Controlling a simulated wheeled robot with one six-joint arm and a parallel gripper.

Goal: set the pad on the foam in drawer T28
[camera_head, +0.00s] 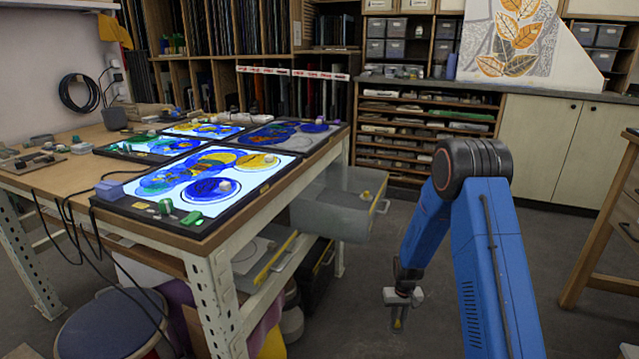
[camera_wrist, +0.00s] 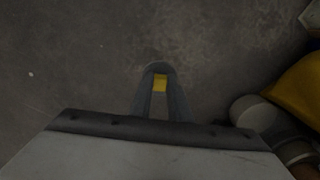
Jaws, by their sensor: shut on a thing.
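My gripper (camera_head: 399,322) hangs low over the floor, to the right of the workbench and below its top. It is shut on a small yellow pad, whose yellow face (camera_wrist: 160,83) shows between the fingers in the wrist view. A grey, see-through drawer (camera_head: 335,212) stands pulled out under the bench's right side, up and left of my gripper. A small yellow-orange item (camera_head: 366,195) shows at its right end. A lower drawer with a yellow-edged front (camera_head: 272,262) also stands out. I cannot read which drawer is T28, and I cannot make out the foam.
The workbench (camera_head: 75,178) carries lit panels with coloured glass (camera_head: 205,180). A dark case (camera_head: 317,272) sits under it. A round stool (camera_head: 112,325) stands front left, a wooden table (camera_head: 605,225) at the right. Bare floor (camera_head: 375,265) lies around my gripper.

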